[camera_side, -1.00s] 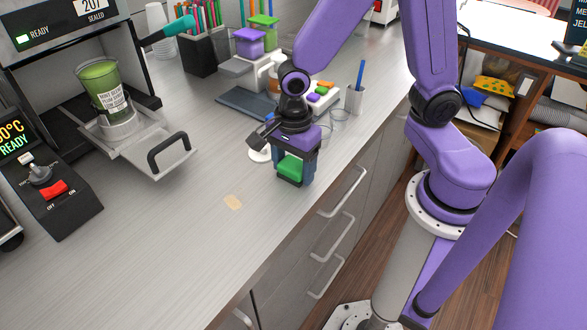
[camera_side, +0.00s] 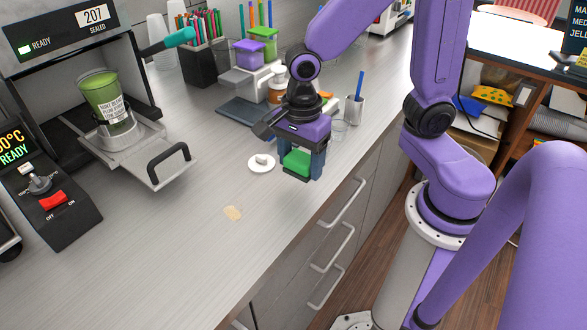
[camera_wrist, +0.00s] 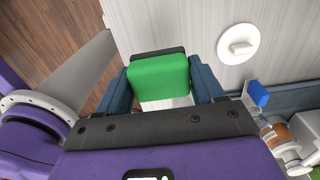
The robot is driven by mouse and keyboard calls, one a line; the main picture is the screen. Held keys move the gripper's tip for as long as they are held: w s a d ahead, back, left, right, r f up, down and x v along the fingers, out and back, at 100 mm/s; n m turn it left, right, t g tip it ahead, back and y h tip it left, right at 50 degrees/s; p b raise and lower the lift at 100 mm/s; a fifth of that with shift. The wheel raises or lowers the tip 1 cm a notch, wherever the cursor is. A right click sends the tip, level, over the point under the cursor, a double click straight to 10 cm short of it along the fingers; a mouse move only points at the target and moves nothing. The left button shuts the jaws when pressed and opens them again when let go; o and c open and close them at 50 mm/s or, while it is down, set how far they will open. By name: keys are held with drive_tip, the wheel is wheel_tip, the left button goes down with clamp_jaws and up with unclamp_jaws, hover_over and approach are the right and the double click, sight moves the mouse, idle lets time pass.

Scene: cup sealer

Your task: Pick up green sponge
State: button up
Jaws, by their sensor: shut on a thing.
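The green sponge (camera_side: 297,162) has a dark layer along one side. It sits between the two blue-grey fingers of my gripper (camera_side: 302,164), near the front edge of the counter. In the wrist view the sponge (camera_wrist: 158,77) fills the gap between the fingers (camera_wrist: 162,86), which press on its two sides. My gripper is shut on it and points down. The sponge appears slightly above the counter, but the exact gap is hard to tell.
A small white dish with a knob (camera_side: 262,163) lies just left of my gripper, and shows in the wrist view (camera_wrist: 238,44). A cup sealer (camera_side: 110,120) holding a green cup stands at left.

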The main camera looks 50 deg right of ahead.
drive_tip(key=s+d+r, duration=0.4)
drive_tip(key=s+r, duration=0.4)
drive_tip(key=s, duration=0.3)
drive_tip(key=shift+s, duration=0.4)
drive_tip(key=shift+r, duration=0.1)
